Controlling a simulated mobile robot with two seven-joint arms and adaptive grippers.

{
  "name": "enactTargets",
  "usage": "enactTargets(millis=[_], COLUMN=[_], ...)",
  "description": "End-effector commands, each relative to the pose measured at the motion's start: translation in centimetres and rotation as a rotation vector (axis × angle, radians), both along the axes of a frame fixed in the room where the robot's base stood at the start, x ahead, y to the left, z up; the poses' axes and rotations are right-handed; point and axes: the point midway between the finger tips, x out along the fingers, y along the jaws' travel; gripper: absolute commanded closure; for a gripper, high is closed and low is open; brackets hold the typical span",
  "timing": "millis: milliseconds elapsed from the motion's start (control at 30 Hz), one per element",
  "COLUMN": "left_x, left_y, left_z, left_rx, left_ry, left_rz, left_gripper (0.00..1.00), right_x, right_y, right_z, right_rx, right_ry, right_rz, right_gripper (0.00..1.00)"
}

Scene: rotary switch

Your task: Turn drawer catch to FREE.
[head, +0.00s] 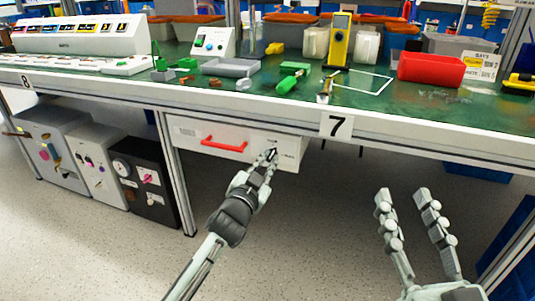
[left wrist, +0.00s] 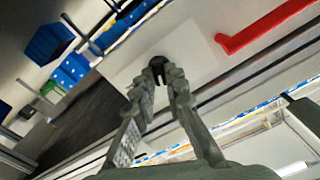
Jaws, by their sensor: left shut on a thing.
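The drawer (head: 190,135) is a white front under the bench, with a red handle (head: 223,144) at its left and middle. The drawer catch is a small black knob (left wrist: 158,66) on the right part of the drawer front. My left gripper (head: 268,154) is at the catch, its fingers closed around the knob. In the left wrist view the fingertips (left wrist: 160,72) meet at the dark knob and partly hide it. The small lettering beside the catch is too small to read. My right gripper (head: 412,200) is open and empty, in front of the bench and away from the drawer.
The bench top (head: 440,110) above the drawer holds a red bin (head: 430,68), a yellow device (head: 339,40) and several small parts. Grey and black boxes with knobs (head: 140,180) stand on the floor at left. The floor beneath the drawer is clear.

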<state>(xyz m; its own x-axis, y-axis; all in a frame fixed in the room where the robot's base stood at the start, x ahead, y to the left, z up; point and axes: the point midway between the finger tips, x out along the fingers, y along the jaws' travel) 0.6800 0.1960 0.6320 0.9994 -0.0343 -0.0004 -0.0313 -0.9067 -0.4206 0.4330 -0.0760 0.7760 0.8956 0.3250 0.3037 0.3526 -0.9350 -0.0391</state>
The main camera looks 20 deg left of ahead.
Motion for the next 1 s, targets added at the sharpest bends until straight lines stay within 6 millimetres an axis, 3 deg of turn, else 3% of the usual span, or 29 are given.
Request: enactTargets(millis=[167, 400, 700, 1000], left_x=[0.0, 0.0, 0.0, 0.0], left_y=[-0.1, -0.1, -0.2, -0.2], left_z=[0.2, 0.1, 0.0, -0.2], left_rx=[0.17, 0.398, 0.683, 0.934], left_ry=[-0.005, -0.012, -0.023, -0.032], left_rz=[-0.001, -0.001, -0.001, -0.001], left_gripper=[1.0, 1.0, 1.0, 1.0], right_x=[1.7, 1.4, -0.7, -2.8], right_y=[-2.1, -5.4, -9.1, -11.6], right_z=[-5.8, -12.1, -17.0, -19.5], right_rx=[-0.143, -0.272, -0.371, -0.425], right_ry=[0.268, 0.552, 0.807, 0.966], right_rz=[-0.052, -0.112, -0.17, -0.209], right_gripper=[0.6, 0.6, 0.6, 0.6])
